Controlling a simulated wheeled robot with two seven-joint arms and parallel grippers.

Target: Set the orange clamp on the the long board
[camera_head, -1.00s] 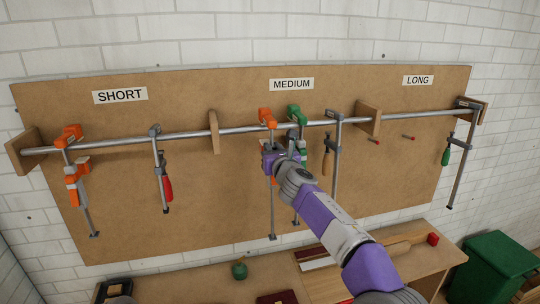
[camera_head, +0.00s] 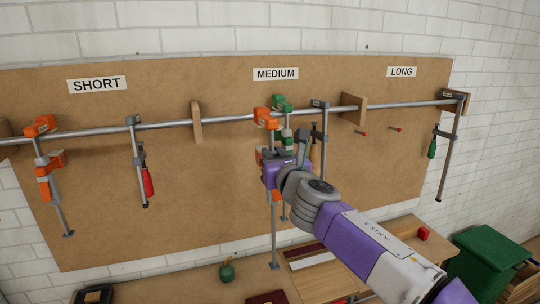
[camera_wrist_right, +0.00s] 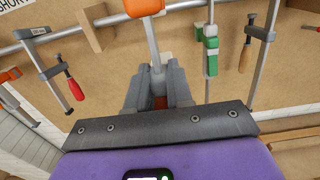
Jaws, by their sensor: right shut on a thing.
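The orange clamp (camera_head: 264,115) in the medium section hangs on the metal rail, its bar pointing down. My right gripper (camera_head: 272,170) is shut on it below the rail and hides part of its middle. In the right wrist view the jaws (camera_wrist_right: 158,85) close around the clamp's bar, and its orange head (camera_wrist_right: 145,7) shows at the top edge. Another orange clamp (camera_head: 46,160) hangs in the short section at the far left. A long wooden board (camera_head: 329,277) lies on the bench below, partly hidden by my right arm. My left gripper is out of view.
A green clamp (camera_head: 283,103) hangs close behind the held clamp, with a grey clamp (camera_head: 324,125) to its right. The rail (camera_head: 230,118) crosses the brown panel. A green bin (camera_head: 490,262) stands at the right.

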